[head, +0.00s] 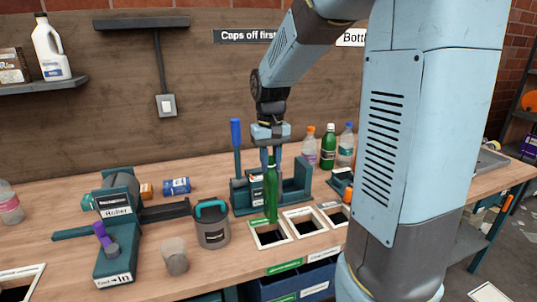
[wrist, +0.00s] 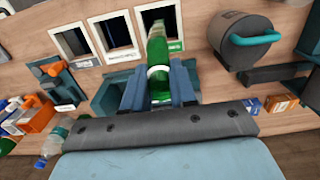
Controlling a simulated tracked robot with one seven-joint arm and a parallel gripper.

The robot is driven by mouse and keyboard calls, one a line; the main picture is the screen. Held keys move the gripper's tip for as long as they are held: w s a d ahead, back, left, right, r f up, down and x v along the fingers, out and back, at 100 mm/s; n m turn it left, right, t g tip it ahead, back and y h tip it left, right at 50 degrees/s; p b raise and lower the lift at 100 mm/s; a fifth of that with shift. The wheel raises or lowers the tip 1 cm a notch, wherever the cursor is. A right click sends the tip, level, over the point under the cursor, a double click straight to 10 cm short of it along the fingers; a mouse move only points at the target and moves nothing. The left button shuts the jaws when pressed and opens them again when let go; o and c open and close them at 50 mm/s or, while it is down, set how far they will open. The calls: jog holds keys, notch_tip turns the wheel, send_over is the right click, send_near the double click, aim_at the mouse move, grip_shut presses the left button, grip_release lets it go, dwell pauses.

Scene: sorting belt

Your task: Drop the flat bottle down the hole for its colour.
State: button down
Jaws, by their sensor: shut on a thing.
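A slim green bottle (head: 271,192) is held upright in my gripper (head: 270,152). Its lower end is at the hole with the green-edged label (head: 258,222); I cannot tell how far it reaches into the opening. In the wrist view the green bottle (wrist: 157,50), with a white band, sits between the two fingers of my gripper (wrist: 159,88), which are shut on it. The green-labelled hole (wrist: 175,46) is partly hidden behind the bottle there. Two more white-framed holes, the middle one (head: 302,211) and the right one (head: 328,206), lie beside it.
A grey pot with a teal handle (head: 212,228) stands left of the holes. A teal press with a blue lever (head: 236,150) is behind them. Further left is a roller machine (head: 118,212). Several bottles (head: 328,147) stand at the back right. A beige cup (head: 174,258) is in front.

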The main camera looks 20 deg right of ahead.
aim_at(271, 190)
jog(key=shift+f, duration=4.7)
jog(key=c, duration=0.8)
grip_release()
jog(key=r, duration=1.3)
jog(key=shift+w+r, duration=0.2)
jog(key=shift+r, duration=0.15)
jog(key=s+r+t, duration=0.1)
jog(key=s+t, duration=0.1)
jog(key=s, duration=0.4)
jog(key=s+r+t, duration=0.2)
jog(key=s, duration=0.5)
jog(key=s+r+t, duration=0.1)
jog(key=s+t, duration=0.1)
jog(key=s, duration=0.4)
jog(key=shift+s+a+r, duration=0.15)
jog(key=shift+s+r, duration=0.15)
jog(key=shift+s, duration=0.1)
